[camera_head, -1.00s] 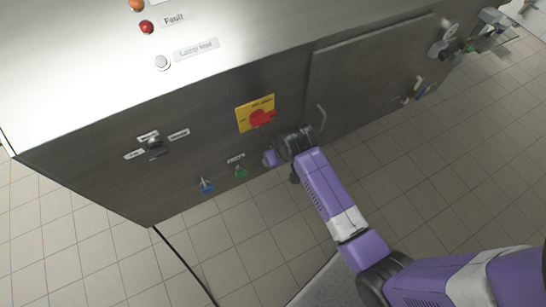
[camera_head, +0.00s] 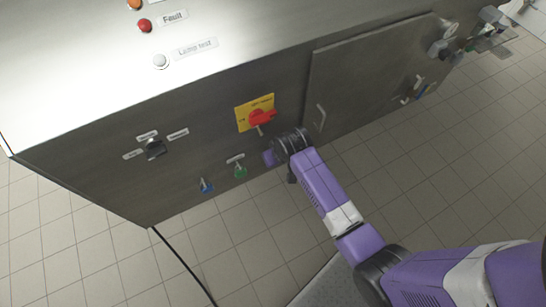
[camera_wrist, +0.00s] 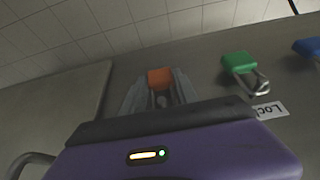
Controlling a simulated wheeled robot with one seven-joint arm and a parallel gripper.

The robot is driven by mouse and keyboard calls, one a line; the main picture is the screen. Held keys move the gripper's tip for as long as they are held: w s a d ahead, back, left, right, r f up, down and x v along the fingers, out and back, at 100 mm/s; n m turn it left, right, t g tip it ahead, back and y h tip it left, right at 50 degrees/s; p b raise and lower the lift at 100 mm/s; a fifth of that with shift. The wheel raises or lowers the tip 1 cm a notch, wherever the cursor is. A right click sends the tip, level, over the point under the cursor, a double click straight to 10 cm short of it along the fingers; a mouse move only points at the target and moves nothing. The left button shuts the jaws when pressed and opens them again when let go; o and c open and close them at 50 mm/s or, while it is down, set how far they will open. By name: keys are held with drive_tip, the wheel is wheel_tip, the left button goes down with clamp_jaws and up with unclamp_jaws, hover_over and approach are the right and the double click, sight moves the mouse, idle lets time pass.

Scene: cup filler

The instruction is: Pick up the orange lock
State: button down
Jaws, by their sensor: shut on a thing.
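The orange lock (camera_wrist: 160,75) sits between the fingertips of my gripper (camera_wrist: 160,82) in the wrist view. The gripper is shut on the lock's body, with part of the grey shackle visible between the fingers. In the head view my wrist (camera_head: 290,143) is at the front panel, just below and right of the red rotary switch (camera_head: 262,117) on its yellow plate. The orange lock is hidden there.
A green lock (camera_head: 240,171) and a blue lock (camera_head: 206,186) hang on the panel left of my wrist. The green lock also shows in the wrist view (camera_wrist: 236,63). A cabinet door with a handle (camera_head: 320,117) is to the right.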

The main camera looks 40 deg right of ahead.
drive_tip(key=shift+r, duration=0.1)
drive_tip(key=shift+r, duration=0.6)
drive_tip(key=s+a, duration=0.2)
drive_tip(key=s, duration=0.6)
drive_tip(key=s+a, duration=0.2)
drive_tip(key=s, duration=0.7)
drive_tip(key=shift+s+a, duration=0.2)
drive_tip(key=shift+a, duration=0.15)
drive_tip(key=shift+w+r, duration=0.1)
drive_tip(key=shift+w, duration=0.05)
